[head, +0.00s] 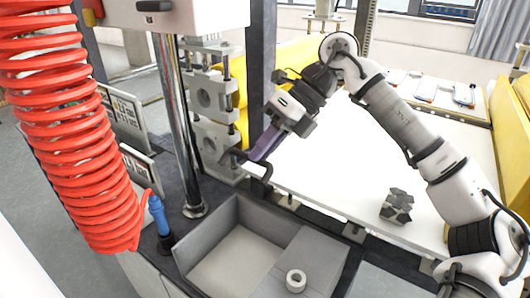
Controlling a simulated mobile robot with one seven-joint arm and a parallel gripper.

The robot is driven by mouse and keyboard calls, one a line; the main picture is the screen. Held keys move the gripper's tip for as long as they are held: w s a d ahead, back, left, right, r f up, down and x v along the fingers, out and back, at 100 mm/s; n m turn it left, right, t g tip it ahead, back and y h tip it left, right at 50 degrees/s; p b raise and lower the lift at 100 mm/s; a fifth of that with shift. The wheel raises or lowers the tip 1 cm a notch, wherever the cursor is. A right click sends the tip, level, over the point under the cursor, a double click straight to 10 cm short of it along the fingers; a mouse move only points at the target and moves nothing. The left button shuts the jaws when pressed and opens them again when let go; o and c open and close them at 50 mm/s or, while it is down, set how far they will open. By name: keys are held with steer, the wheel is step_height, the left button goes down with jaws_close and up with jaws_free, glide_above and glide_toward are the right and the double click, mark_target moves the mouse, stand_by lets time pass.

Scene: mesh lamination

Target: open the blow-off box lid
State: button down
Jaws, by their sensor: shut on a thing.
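The grey blow-off box (208,233) stands at the front centre of the head view. Its left part is open from above, showing a bare pale floor. A flat grey panel (318,262), seemingly the lid, covers the right part, with a pale ring (296,280) on it. My gripper (252,164) is above and behind the box, pointing down-left and apart from the panel and ring. Its dark fingers are shut on a slim purple piece (267,143). I cannot tell what this piece is.
A red coiled hose (75,130) with a blue nozzle (158,214) hangs left of the box, near a metal post (176,120). A dark faceted block (397,206) lies on the white table (340,160). Clear white surface lies around the block.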

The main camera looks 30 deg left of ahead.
steer(key=shift+w+d+f, duration=0.1)
steer(key=shift+w, duration=0.55)
steer(key=shift+w+d+f, duration=0.1)
steer(key=shift+w, duration=0.5)
steer(key=c, duration=1.9)
jaws_free()
steer(key=o, duration=0.4)
steer(key=shift+w+f, duration=0.15)
steer(key=shift+w, duration=0.1)
steer(key=shift+o, duration=0.2)
steer(key=shift+s+a, duration=0.1)
steer(key=shift+r, duration=0.2)
steer(key=v, duration=1.3)
steer(key=shift+w+r, duration=0.2)
steer(key=shift+r, duration=0.1)
